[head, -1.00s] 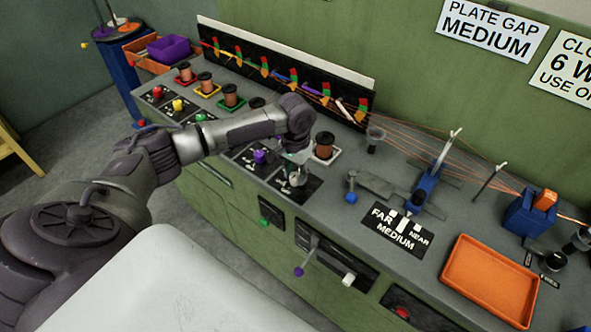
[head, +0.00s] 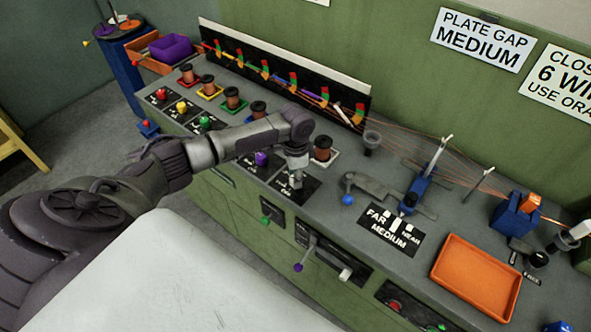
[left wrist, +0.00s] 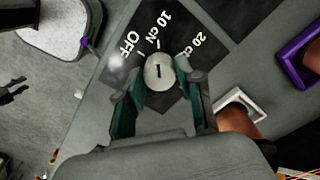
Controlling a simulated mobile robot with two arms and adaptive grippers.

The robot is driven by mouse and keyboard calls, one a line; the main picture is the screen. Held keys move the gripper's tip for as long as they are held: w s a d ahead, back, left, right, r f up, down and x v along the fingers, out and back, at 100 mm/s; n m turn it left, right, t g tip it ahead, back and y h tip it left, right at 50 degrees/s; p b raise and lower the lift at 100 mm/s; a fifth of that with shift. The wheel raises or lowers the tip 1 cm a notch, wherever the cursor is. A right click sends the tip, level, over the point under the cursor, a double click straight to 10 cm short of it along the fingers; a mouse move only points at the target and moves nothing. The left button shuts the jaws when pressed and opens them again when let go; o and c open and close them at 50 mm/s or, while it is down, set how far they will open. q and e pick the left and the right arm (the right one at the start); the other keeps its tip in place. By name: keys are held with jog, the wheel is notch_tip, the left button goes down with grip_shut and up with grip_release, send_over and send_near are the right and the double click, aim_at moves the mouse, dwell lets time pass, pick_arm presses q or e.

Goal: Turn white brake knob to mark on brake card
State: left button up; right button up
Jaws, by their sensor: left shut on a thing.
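The white brake knob (left wrist: 159,72) shows in the left wrist view, with a short dark line on its top. It sits on the black brake card (left wrist: 182,97), lettered OFF, 10 cN and 20 cN. The knob's line runs nearly upright in that view, toward the 10 cN side. My left gripper (left wrist: 158,78) is shut on the knob, its teal-padded fingers on either side. In the head view my left gripper (head: 297,183) reaches down onto the brake card (head: 308,192) and hides most of the knob. My right gripper is not in view.
A purple knob (head: 261,158) on its own card and a copper spool (head: 322,148) on a white square stand close to my left gripper. The FAR/MEDIUM/NEAR card (head: 391,231), a blue knob (head: 347,200) and an empty orange tray (head: 476,279) lie to the right.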

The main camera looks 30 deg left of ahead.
pick_arm(q)
jog(key=shift+w+r, duration=0.1)
dwell(0.3)
jog(key=o, duration=1.2)
jog(key=shift+c, duration=0.2)
notch_tip(320, 180, up, 12)
